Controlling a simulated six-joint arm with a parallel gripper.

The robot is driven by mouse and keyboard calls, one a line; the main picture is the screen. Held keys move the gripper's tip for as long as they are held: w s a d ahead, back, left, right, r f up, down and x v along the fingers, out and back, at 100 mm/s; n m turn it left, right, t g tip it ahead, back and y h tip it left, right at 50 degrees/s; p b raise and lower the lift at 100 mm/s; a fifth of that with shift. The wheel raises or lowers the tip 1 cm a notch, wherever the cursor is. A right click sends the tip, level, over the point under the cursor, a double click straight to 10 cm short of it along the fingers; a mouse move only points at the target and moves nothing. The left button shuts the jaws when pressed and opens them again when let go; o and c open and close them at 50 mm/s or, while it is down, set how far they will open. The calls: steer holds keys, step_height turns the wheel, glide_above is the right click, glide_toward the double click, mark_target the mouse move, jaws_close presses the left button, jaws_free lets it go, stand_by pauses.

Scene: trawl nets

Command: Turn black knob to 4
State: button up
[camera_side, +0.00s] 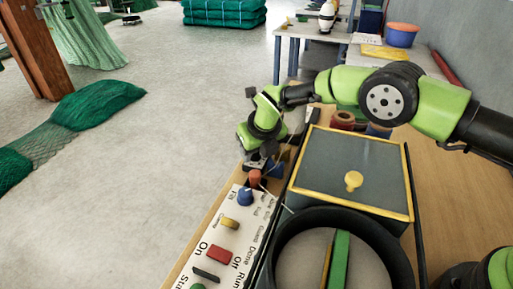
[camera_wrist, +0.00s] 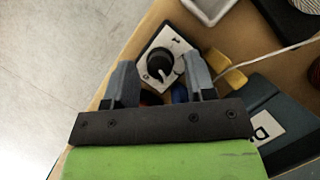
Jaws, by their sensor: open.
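The black knob (camera_wrist: 159,63) is round and sits on a small white dial plate (camera_wrist: 178,45) with dark markings, near the wooden edge. A pale pointer mark shows on the knob's lower right side; I cannot read its exact setting. My gripper (camera_wrist: 160,68) is open, with one finger on each side of the knob in the wrist view. I cannot tell whether the fingers touch it or how far above it they are. In the side view my gripper (camera_side: 264,152) is down over the far end of the control panel, and the knob there is mostly hidden.
The white control panel (camera_side: 212,262) carries a blue knob (camera_side: 245,197), a red-orange knob (camera_side: 255,178), a red button (camera_side: 219,254) and labels. A grey box with a yellow rim (camera_side: 350,165) stands to the right. A pale cord (camera_wrist: 265,58) runs near the gripper's right side.

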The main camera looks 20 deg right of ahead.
steer(key=c, duration=0.9)
steer(key=shift+a+m+h, duration=0.1)
steer(key=shift+m+h, duration=0.5)
steer(key=shift+m, duration=0.9)
steer(key=o, duration=0.9)
steer(key=shift+r, duration=0.1)
steer(key=v, duration=1)
steer(key=shift+w, duration=0.1)
